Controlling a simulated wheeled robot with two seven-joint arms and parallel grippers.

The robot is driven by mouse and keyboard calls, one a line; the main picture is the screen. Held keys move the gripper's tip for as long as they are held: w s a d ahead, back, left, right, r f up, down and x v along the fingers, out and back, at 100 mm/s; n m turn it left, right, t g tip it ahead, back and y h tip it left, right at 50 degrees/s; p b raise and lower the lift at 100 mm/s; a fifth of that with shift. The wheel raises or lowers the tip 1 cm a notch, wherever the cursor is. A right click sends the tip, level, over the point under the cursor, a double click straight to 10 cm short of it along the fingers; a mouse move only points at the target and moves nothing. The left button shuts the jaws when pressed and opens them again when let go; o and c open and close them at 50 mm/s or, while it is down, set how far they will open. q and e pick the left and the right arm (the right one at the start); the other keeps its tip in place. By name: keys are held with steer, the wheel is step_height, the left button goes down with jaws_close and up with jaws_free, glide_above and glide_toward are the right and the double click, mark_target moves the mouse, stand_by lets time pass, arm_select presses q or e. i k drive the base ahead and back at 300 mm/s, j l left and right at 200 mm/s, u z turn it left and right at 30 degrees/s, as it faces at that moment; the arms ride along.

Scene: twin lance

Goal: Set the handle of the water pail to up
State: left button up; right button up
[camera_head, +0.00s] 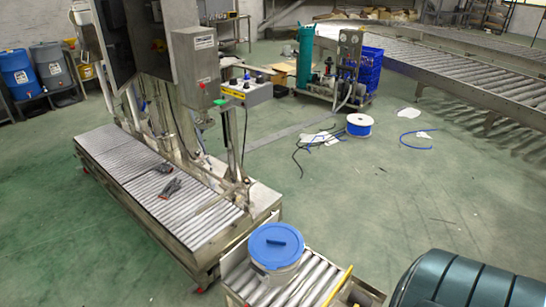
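A pale pail with a round blue lid (275,244) stands upright on a short roller conveyor (240,288) at the bottom middle of the head view. A darker blue bar shows on top of the lid. I cannot make out a separate carrying handle on the pail, nor tell whether one is raised or lowered. The pail's lower part is partly hidden by the lid and the conveyor's side. Neither of my grippers is in view.
A steel filling machine (195,65) stands over a longer roller bed (110,150) at left, with two small dark grey items on it. A dark teal ribbed rounded object (470,280) is at bottom right. A blue hose reel (359,125) and loose hoses lie beyond.

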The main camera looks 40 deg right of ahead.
mark_target(255, 268)
steer(key=i+j+z, duration=0.15)
steer(key=z, duration=0.25)
steer(key=i+j+z, duration=0.15)
steer(key=z, duration=0.2)
steer(key=i+j+z, duration=0.15)
steer(key=z, duration=0.25)
steer(key=j+z, duration=0.4)
steer(key=i+j+z, duration=0.15)
steer(key=j+z, duration=0.15)
steer(key=j, duration=0.25)
steer(key=i+j+z, duration=0.1)
steer(key=j+z, duration=0.25)
steer(key=j, duration=0.25)
